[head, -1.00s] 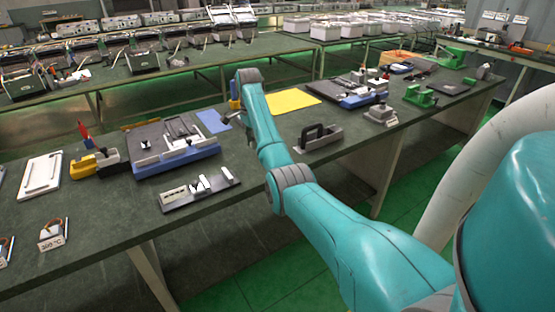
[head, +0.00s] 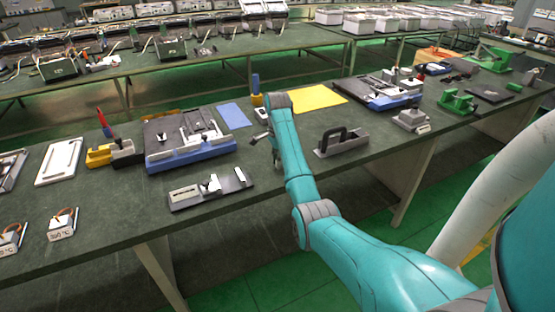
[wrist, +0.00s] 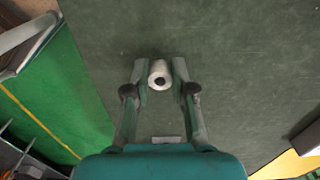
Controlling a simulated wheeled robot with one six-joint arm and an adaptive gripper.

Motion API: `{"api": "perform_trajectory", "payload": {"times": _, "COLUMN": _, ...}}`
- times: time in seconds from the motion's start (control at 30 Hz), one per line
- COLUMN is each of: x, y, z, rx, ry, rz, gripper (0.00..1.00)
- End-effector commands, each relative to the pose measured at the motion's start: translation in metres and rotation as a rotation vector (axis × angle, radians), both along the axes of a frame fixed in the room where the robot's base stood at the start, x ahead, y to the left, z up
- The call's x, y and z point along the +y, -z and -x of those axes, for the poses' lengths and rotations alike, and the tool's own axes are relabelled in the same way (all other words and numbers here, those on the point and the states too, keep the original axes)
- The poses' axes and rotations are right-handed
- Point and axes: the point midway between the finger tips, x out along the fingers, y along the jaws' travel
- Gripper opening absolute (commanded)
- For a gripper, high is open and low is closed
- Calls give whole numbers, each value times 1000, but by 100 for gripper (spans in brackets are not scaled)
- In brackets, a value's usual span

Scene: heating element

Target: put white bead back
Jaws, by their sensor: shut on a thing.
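The white bead (wrist: 160,74) is a short white cylinder with a dark hole in its end. In the wrist view it sits between the fingertips of my gripper (wrist: 159,82), which is shut on it. Dark green table surface shows around the bead. In the head view my gripper (head: 261,138) is small and partly hidden by my arm, over the table to the right of the blue-based fixture. The bead cannot be made out clearly there. A grey plate with white parts (head: 212,189) lies near the front edge of the table.
A blue-based fixture (head: 192,160) stands left of my gripper. A blue mat (head: 234,116) and a yellow mat (head: 316,99) lie behind. A grey handled block (head: 341,143) stands right of my arm. Table between grey plate and handled block is mostly clear.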

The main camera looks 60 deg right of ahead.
Motion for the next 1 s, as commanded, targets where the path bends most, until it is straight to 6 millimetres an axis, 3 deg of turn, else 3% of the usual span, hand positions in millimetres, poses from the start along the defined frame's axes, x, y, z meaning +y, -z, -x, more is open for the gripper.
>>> {"api": "perform_trajectory", "payload": {"times": 0.13, "x": 6, "y": 10, "z": 4, "rx": -1, "ry": 1, "rz": 1, "gripper": 3}}
{"api": "perform_trajectory", "payload": {"times": 0.53, "x": 6, "y": 13, "z": 4, "rx": 0, "ry": 1, "rz": 0, "gripper": 3}}
{"api": "perform_trajectory", "payload": {"times": 0.57, "x": 6, "y": 13, "z": 4, "rx": -1, "ry": 1, "rz": 1, "gripper": 32}}
{"api": "perform_trajectory", "payload": {"times": 0.63, "x": 6, "y": 13, "z": 4, "rx": -1, "ry": 1, "rz": 1, "gripper": 49}}
{"api": "perform_trajectory", "payload": {"times": 1.0, "x": 6, "y": 10, "z": 4, "rx": -2, "ry": 1, "rz": 1, "gripper": 49}}
